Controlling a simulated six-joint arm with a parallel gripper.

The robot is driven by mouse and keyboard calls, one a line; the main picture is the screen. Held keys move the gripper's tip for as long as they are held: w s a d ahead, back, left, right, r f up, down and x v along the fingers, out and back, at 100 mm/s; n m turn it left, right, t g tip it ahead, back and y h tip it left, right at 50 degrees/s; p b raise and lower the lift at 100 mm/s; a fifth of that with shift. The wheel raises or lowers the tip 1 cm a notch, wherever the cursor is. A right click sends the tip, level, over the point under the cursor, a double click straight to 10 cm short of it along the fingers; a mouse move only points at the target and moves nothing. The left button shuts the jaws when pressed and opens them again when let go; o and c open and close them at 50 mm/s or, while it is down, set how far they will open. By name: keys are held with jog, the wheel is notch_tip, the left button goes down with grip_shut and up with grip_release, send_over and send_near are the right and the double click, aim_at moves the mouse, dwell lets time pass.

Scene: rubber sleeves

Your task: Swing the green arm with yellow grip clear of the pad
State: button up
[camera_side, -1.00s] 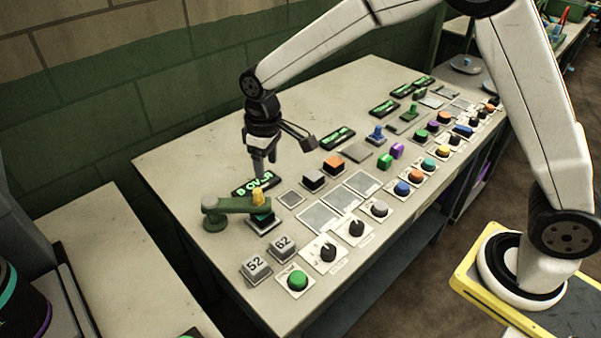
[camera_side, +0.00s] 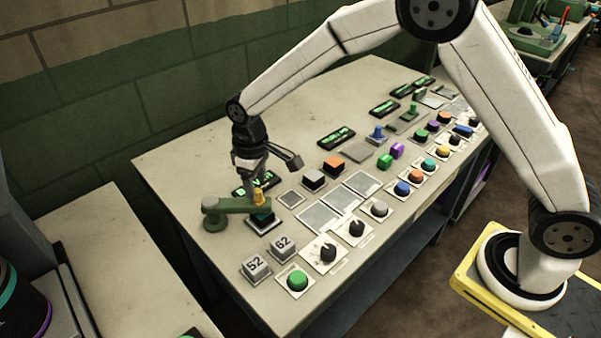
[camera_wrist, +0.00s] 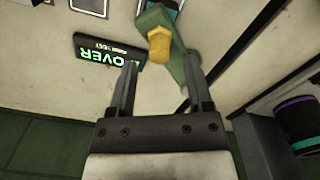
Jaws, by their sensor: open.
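The green arm (camera_side: 232,204) pivots on a round green post at its left end, near the table's left edge. Its yellow grip (camera_side: 259,196) stands up at the right end, over the dark pad (camera_side: 263,222), which the arm partly covers. In the wrist view the yellow grip (camera_wrist: 159,45) and green arm (camera_wrist: 180,62) lie ahead of the fingers. My gripper (camera_wrist: 160,75) is open and empty, with the grip between the lines of its fingers but beyond the tips. In the side view my gripper (camera_side: 254,190) is just behind the grip; whether they touch cannot be told.
A display reading OVER (camera_wrist: 105,52) lies left of the grip in the wrist view.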

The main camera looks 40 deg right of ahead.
aim_at(257, 190)
jog(key=shift+f, duration=1.65)
grip_shut()
